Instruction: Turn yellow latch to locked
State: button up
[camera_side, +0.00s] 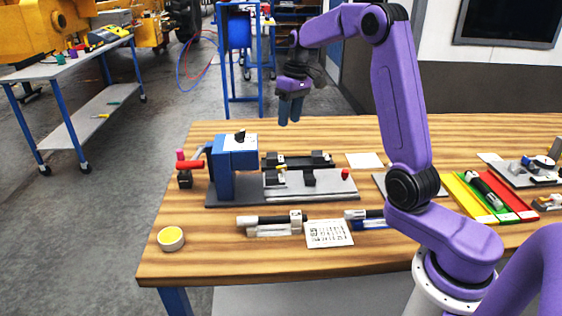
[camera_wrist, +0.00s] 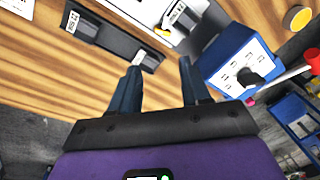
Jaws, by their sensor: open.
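My gripper (camera_side: 290,112) hangs above the far side of the bench fixture, fingers pointing down. Its two fingers also show in the wrist view (camera_wrist: 160,68), apart with nothing between them. The fixture has a blue housing (camera_side: 235,157) with a black knob (camera_wrist: 250,77) on its labelled face and a grey plate (camera_side: 325,184) beside it. A small yellow part (camera_wrist: 162,32) shows by the plate in the wrist view. I cannot tell whether it is the yellow latch, or which way the latch is turned.
A red lever (camera_side: 188,165) sticks out left of the housing. A round yellow-topped dish (camera_side: 171,238) stands near the bench's front left corner. A printed card (camera_side: 328,233) lies in front, and coloured trays (camera_side: 493,198) lie to the right. The wooden bench (camera_side: 215,258) is bare beside the dish.

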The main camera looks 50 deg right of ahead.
notch_tip(320, 180, up, 2)
jog(key=w+a+r+m+h, duration=0.1)
jog(key=a+m, duration=0.1)
jog(key=m, duration=0.3)
send_near(283, 172)
jog(key=shift+m+g, duration=0.3)
jog(key=w+f, duration=0.1)
jog(key=f, duration=0.4)
jog(key=w+d+f, duration=0.1)
jog(key=f, duration=0.2)
jog(key=shift+w+d, duration=0.1)
jog(key=shift+w, duration=0.25)
jog(key=c, duration=0.8)
jog(key=shift+o, duration=0.2)
